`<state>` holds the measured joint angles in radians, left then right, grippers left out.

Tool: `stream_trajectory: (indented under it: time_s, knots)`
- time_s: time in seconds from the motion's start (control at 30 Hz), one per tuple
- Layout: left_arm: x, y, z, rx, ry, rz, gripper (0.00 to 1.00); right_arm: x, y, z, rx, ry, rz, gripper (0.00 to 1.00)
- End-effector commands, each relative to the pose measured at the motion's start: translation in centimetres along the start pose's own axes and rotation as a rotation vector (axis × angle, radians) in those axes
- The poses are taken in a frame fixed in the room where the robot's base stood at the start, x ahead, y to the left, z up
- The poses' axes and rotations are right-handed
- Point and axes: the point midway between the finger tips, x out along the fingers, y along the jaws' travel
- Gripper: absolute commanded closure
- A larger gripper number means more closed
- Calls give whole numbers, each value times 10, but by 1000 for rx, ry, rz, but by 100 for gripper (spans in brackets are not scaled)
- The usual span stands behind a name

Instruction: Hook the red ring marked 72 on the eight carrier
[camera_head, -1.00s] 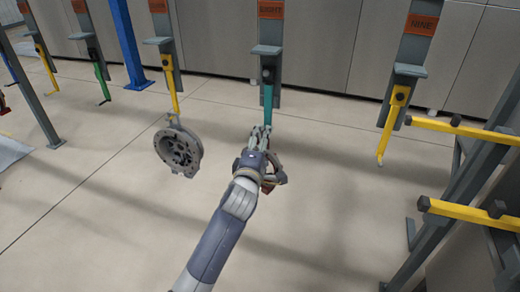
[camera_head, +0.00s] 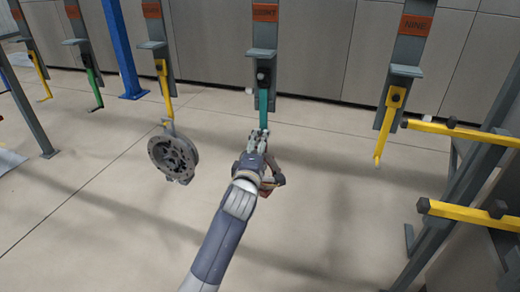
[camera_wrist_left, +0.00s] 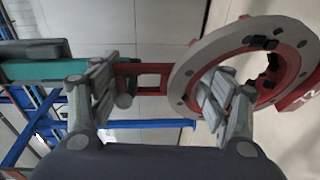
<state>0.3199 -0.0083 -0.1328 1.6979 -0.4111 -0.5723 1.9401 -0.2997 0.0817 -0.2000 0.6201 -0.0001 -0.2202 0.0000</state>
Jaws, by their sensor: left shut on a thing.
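The eight carrier (camera_head: 264,35) hangs at the top middle in the head view, with a teal hook (camera_head: 264,105) pointing down. My left gripper (camera_head: 261,142) is right below the hook's lower end. In the left wrist view my left gripper (camera_wrist_left: 160,88) is shut on the red ring (camera_wrist_left: 290,62), at its red frame-like handle (camera_wrist_left: 150,68). The ring has a grey face, and a partly visible white marking is at the right edge. The teal hook (camera_wrist_left: 35,70) reaches toward the left finger there. The finger hides whether hook and handle touch. My right gripper is not in view.
The nine carrier (camera_head: 407,50) with a yellow hook stands right. A carrier on the left (camera_head: 152,45) bears a grey round housing (camera_head: 173,155) on its yellow hook. A yellow-barred rack (camera_head: 460,212) stands at the right. The floor between is clear.

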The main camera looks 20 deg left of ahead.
Motion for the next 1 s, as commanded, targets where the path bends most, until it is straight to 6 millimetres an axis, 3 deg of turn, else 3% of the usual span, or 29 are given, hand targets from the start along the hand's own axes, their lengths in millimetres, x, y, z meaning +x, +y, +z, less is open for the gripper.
stream_trajectory:
  time_s: [0.3,0.33,0.43,0.83,1.0]
  knots:
    - [0,4,0,0,-1,9,97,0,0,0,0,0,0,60]
    - [0,4,0,0,-1,9,25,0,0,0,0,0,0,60]
    - [0,4,0,0,-1,8,5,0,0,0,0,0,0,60]
    - [-1,-3,0,0,0,-6,5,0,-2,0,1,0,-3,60]
    - [-11,-2,1,-3,-1,-3,5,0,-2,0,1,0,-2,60]
